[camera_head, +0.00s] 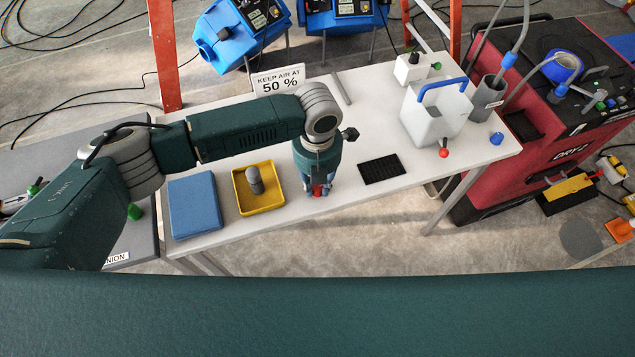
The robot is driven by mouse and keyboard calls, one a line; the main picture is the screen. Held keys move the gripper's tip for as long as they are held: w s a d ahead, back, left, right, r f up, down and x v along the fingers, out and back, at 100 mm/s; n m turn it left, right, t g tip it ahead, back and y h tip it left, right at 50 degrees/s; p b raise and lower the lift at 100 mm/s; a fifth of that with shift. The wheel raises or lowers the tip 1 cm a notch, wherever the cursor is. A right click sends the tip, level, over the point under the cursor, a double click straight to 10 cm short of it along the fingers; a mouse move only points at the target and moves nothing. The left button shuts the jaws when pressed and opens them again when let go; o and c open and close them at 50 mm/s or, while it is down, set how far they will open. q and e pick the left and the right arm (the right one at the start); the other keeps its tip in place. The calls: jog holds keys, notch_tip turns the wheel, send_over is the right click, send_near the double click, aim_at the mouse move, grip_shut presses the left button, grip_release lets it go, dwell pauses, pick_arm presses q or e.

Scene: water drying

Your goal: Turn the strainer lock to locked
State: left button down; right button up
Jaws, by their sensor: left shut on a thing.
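My left gripper (318,188) points down at the front of the white table, between a yellow tray and a black grid mat. It is shut on a small red and blue thing (317,192), mostly hidden by the fingers. I cannot tell if this is the strainer lock, or how it is turned. A white container (436,117) with a blue handle stands at the table's right; a red-knobbed lever (443,152) shows at its front. My right gripper is not in view.
The yellow tray (274,201) holds a grey cylinder (255,180). A blue slab (194,205) lies left of it, the black mat (381,168) right of the gripper. A "KEEP AIR AT 50 %" sign (278,80) stands behind. A red machine (500,160) is at right.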

aim_at(318, 187)
pick_arm(q)
jog(key=c, duration=1.5)
grip_release()
notch_tip(318, 187, up, 12)
jog(key=shift+r, duration=0.1)
jog(key=shift+s, duration=0.1)
